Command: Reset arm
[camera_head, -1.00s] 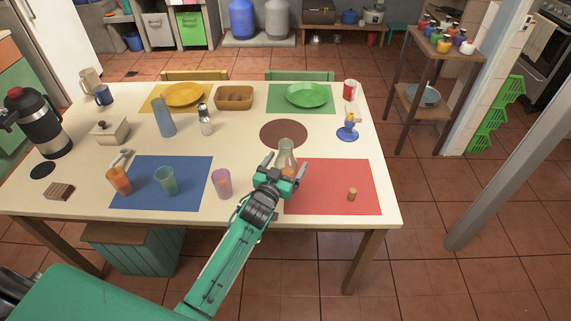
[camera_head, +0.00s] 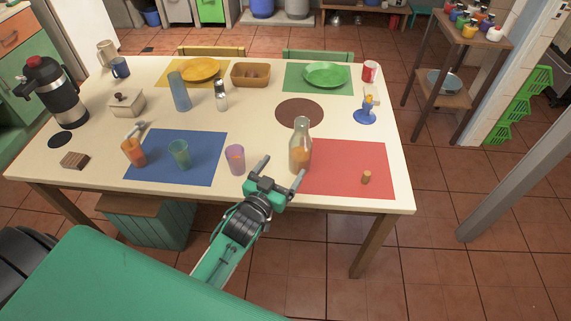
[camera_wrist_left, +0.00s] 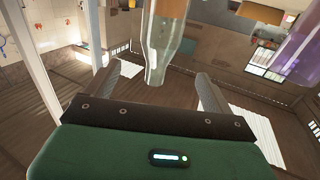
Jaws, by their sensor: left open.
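My left gripper (camera_head: 281,174) is open and empty at the table's front edge, just in front of a glass carafe (camera_head: 300,150) with orange liquid. The carafe stands upright by the left edge of the red placemat (camera_head: 345,182). In the left wrist view the two fingers of my gripper (camera_wrist_left: 162,88) are spread apart, with the carafe (camera_wrist_left: 163,50) beyond them and nothing held. A purple cup (camera_head: 235,159) stands to the left of the gripper, and it also shows in the left wrist view (camera_wrist_left: 293,48). My right gripper is not in view.
A small cork (camera_head: 366,178) stands on the red placemat. A brown round mat (camera_head: 299,112) lies behind the carafe. Floor in front of the table at right is clear.

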